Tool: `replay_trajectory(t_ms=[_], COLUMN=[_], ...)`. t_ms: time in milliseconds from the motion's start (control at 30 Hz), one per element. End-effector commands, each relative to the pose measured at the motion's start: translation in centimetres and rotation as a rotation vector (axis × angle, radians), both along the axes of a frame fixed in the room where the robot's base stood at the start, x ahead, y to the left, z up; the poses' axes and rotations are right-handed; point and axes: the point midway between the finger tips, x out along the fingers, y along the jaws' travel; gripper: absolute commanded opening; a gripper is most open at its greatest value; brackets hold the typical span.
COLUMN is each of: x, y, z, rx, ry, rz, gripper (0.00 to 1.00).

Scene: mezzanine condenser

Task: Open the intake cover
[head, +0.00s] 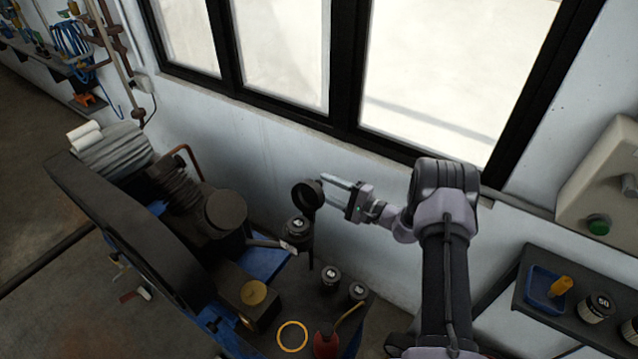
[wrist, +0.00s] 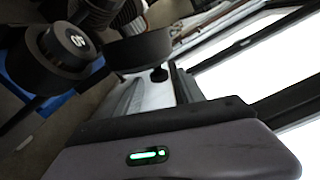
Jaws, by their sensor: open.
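The intake cover looks to be the dark round cap (head: 307,193) standing tilted on edge above a black labelled canister (head: 298,227) on the machine. My gripper (head: 322,190) is open, with its fingertips right beside the cap's right side. In the wrist view the cap (wrist: 138,50) is a dark disc with a small black knob (wrist: 158,75) close to my finger (wrist: 185,85). I cannot tell whether they touch. The canister top with its white label (wrist: 78,40) is at the left of the wrist view. The hinge and the inside of the intake are not clear.
The compressor's large dark belt guard (head: 130,225) is at left. Two smaller labelled canisters (head: 331,277), a yellow ring (head: 292,336) and a red oil can (head: 326,345) are in front. The wall and window frame (head: 345,75) run close behind my gripper. A shelf (head: 530,300) is at right.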

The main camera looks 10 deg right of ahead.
Motion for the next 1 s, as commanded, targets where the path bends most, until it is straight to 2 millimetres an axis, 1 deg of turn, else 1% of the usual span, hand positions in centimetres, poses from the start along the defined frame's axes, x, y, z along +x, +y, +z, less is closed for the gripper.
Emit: replay_trajectory(t_ms=[33, 167, 267, 433, 467, 600, 700, 1000], x=[0.6, 1.9, 2.3, 2.3, 2.3, 2.3, 2.3, 2.2], y=[0.8, 2.0, 2.3, 2.3, 2.3, 2.3, 2.3, 2.3], z=[-0.1, -0.1, 0.0, 0.0, 0.0, 0.0, 0.0, 0.0], rx=[-0.001, -0.002, -0.001, -0.001, -0.001, -0.001, -0.001, -0.002], ry=[0.0, 0.0, 0.001, 0.001, 0.001, 0.001, 0.001, 0.002], rz=[0.002, 0.003, 0.0, 0.001, 0.001, 0.001, 0.001, 0.001], gripper=[0.47, 0.47, 0.47, 0.47, 0.45, 0.17, 0.0, 0.0])
